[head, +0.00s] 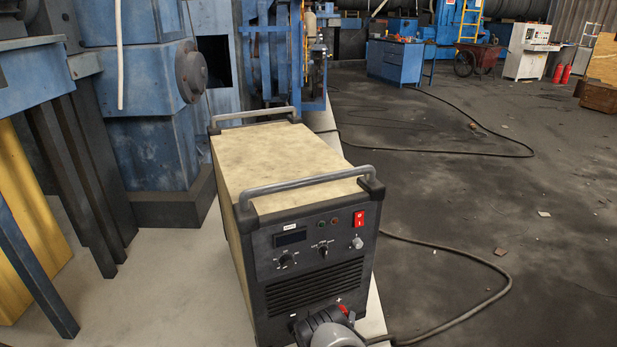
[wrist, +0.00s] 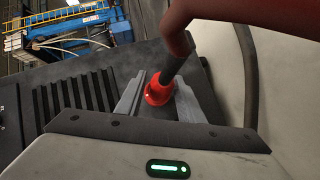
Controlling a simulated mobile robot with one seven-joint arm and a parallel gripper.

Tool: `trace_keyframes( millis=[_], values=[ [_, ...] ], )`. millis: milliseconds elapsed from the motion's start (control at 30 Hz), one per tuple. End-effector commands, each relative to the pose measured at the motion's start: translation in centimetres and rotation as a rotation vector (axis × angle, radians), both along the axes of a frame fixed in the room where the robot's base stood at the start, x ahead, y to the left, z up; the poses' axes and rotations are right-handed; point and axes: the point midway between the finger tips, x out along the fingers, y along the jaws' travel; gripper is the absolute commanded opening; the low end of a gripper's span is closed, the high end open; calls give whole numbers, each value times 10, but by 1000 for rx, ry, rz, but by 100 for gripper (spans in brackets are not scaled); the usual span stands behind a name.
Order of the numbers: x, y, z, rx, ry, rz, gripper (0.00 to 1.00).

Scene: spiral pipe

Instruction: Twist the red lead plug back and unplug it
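The red lead plug (wrist: 160,91) shows in the wrist view as a red collar with a dark sleeve running up into a thick red lead (wrist: 230,14). My gripper (wrist: 162,84) has its two grey fingers on either side of the plug. They stand apart, with narrow dark gaps beside the collar, and no firm contact is visible. In the head view, my gripper's end covers the lower front of the welding machine (head: 290,165), below the plus mark. A small red part of the plug or lead (head: 343,308) shows there. The socket itself is hidden.
The machine's front has vents (wrist: 72,97), knobs and a red switch (head: 359,219), with a grey handle (head: 305,187) above. A dark cable (head: 470,252) runs across the floor on the right. Blue machinery (head: 150,110) stands close on the left. The floor at right is mostly open.

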Motion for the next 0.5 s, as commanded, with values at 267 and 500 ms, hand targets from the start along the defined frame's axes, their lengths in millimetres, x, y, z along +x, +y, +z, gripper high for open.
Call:
trace_keyframes(
  millis=[267,500],
  values=[
    [1,-1,3,140,57,-1,34],
    [1,-1,4,274,112,-2,34]
  ],
)
